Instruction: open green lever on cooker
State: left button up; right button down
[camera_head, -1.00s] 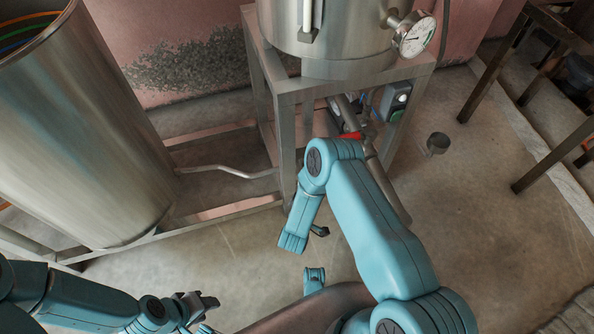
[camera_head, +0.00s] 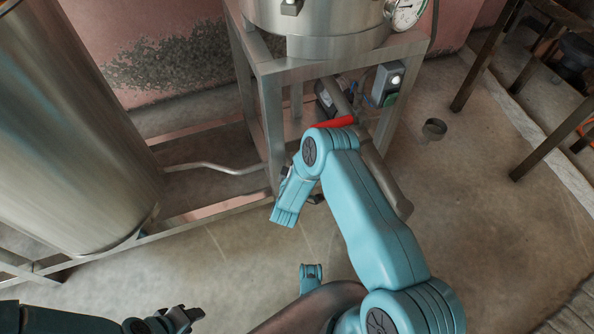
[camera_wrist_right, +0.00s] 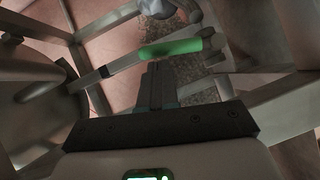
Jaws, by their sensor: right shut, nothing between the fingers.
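The steel cooker (camera_head: 330,22) stands on a metal frame at the top of the head view. In the right wrist view the green lever (camera_wrist_right: 170,47) lies roughly level, its bare metal arm running left. My right gripper (camera_wrist_right: 158,82) is shut and empty, its fingers just below the green grip in the picture; I cannot tell whether they touch it. In the head view my right arm hides the green lever and most of that gripper. My left gripper (camera_head: 186,317) is at the bottom left, away from the cooker; its jaw state is unclear.
A red handle (camera_head: 333,122) shows under the cooker, by the pipe and a grey switch box (camera_head: 385,82). The metal frame legs (camera_head: 270,130) stand close to my right arm. A large steel tank (camera_head: 75,130) is at left. A small cup-like object (camera_head: 434,128) is on the floor.

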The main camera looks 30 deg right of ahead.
jog(key=shift+w+d, duration=0.3)
jog(key=shift+w, duration=0.05)
